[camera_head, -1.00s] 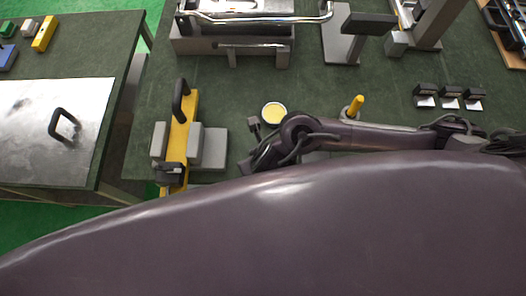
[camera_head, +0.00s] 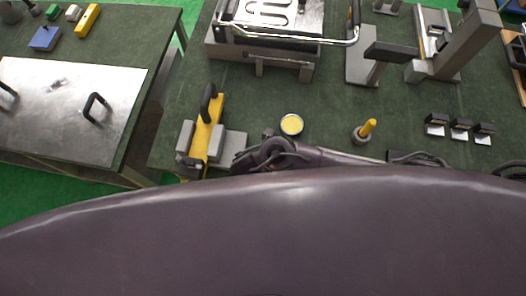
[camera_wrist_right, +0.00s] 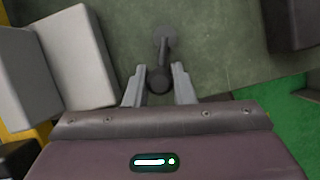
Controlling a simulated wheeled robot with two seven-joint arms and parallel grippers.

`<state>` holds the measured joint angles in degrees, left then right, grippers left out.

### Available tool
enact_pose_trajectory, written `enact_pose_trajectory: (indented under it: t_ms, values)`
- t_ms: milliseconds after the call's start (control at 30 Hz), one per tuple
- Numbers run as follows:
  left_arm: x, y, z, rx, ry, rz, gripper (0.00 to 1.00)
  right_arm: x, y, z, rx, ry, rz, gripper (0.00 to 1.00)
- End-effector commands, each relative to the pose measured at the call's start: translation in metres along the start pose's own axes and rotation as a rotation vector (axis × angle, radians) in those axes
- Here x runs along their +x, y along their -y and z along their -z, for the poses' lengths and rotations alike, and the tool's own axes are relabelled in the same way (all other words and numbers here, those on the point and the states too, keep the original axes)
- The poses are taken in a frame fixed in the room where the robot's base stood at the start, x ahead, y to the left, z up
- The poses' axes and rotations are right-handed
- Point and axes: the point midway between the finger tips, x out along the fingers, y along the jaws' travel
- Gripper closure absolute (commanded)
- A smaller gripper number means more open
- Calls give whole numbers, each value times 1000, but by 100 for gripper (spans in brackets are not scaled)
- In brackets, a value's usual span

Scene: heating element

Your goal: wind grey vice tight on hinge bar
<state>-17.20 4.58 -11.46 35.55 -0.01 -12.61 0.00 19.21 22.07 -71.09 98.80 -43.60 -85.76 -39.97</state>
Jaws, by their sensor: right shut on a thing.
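The grey vice (camera_head: 218,142) stands at the near left edge of the green bench. The yellow hinge bar (camera_head: 202,140), with a black handle, sits between its two grey jaws. The jaws show large at left in the right wrist view (camera_wrist_right: 75,60). My right gripper (camera_wrist_right: 160,88) is shut on a dark rounded knob (camera_wrist_right: 158,80) of the vice's winding handle (camera_wrist_right: 163,50). In the head view, my body hides most of the handle and the gripper's fingers. Whether the jaws press on the bar cannot be told. My left gripper is not in view.
A yellow-topped round tin (camera_head: 291,124) and a grey holder with a yellow peg (camera_head: 364,131) stand right of the vice. A metal heating fixture (camera_head: 265,40) is behind. Several small black blocks (camera_head: 460,128) stand at right. A separate table (camera_head: 70,110) is at left.

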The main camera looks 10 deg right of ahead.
Motion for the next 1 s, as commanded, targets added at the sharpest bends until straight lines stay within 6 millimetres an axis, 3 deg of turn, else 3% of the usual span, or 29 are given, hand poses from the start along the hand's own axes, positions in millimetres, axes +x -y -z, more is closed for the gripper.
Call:
enact_pose_trajectory:
  t_ms: [467,500,667,1000]
  values:
    - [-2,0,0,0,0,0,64,-1,-2,-2,18,3,2,100]
    - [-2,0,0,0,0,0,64,-1,-2,-2,18,3,2,76]
    - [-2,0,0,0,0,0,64,-1,-2,-2,17,2,3,56]
    - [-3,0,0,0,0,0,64,-6,-2,0,15,0,4,56]
